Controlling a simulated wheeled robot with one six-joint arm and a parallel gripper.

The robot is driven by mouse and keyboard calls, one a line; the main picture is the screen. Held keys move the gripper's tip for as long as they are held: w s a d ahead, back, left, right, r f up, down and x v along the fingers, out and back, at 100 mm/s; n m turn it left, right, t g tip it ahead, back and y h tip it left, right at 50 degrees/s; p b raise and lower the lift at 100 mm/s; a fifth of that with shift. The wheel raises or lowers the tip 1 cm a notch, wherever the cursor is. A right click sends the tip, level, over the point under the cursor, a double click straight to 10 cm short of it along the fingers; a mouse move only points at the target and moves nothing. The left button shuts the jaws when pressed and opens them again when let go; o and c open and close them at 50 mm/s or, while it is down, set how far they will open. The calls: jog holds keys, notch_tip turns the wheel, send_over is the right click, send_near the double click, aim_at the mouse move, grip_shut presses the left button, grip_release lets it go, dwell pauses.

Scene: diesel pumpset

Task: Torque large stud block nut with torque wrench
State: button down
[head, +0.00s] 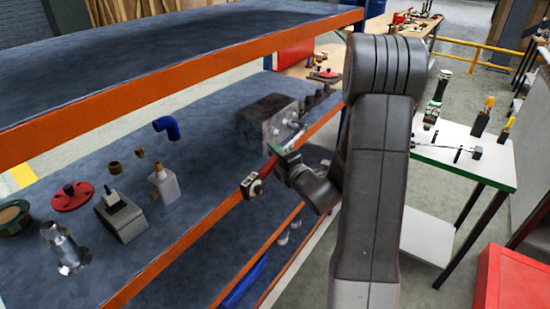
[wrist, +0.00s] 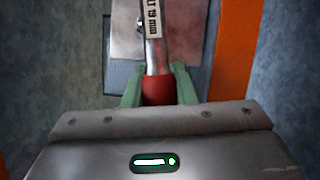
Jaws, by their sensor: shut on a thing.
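The torque wrench has a red grip (head: 266,167) and a silver shaft (wrist: 157,55) with a printed label marked in mm. My gripper (head: 281,150) is shut on the red grip; its green fingers stand on either side of it in the wrist view (wrist: 158,88). The dark stud block (head: 262,118) with a pale metal face sits on the shelf just beyond the gripper. In the wrist view a reddish-grey block surface (wrist: 185,35) lies behind the shaft. The wrench's far end is cut off there, and I cannot tell whether it touches a nut.
The blue-grey shelf (head: 190,215) has an orange front beam (head: 175,262) and another shelf above. A blue elbow (head: 167,128), red flange (head: 72,196), white bottle (head: 163,185) and grey block (head: 122,217) stand left. A white table (head: 490,160) with tools is at right.

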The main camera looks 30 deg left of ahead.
jog(key=shift+w+f+n+y+b, duration=0.25)
jog(key=shift+f+n+b, duration=0.45)
jog(key=shift+b, duration=0.75)
jog(key=shift+w+f+n+y+b, duration=0.25)
jog(key=shift+f+n+b, duration=0.45)
jog(key=shift+b, duration=0.75)
jog(key=shift+s+a, duration=0.1)
jog(key=shift+a, duration=0.05)
jog(key=shift+a, duration=0.6)
jog(key=shift+s+r+m+h+p, duration=0.2)
jog(key=shift+r+m+p, duration=0.5)
jog(key=shift+p, duration=0.9)
jog(key=shift+s+r+m+h+p, duration=0.1)
jog(key=shift+r+m+h+p, duration=0.15)
jog(key=shift+r+m+p, duration=0.9)
jog(key=shift+s+r+m+h+p, duration=0.1)
jog(key=shift+r+h+p, duration=0.2)
jog(key=shift+p, duration=1.75)
jog(key=shift+r+m+g+h+p, duration=0.35)
jog(key=shift+r+m+p, duration=0.65)
jog(key=shift+p, duration=1.45)
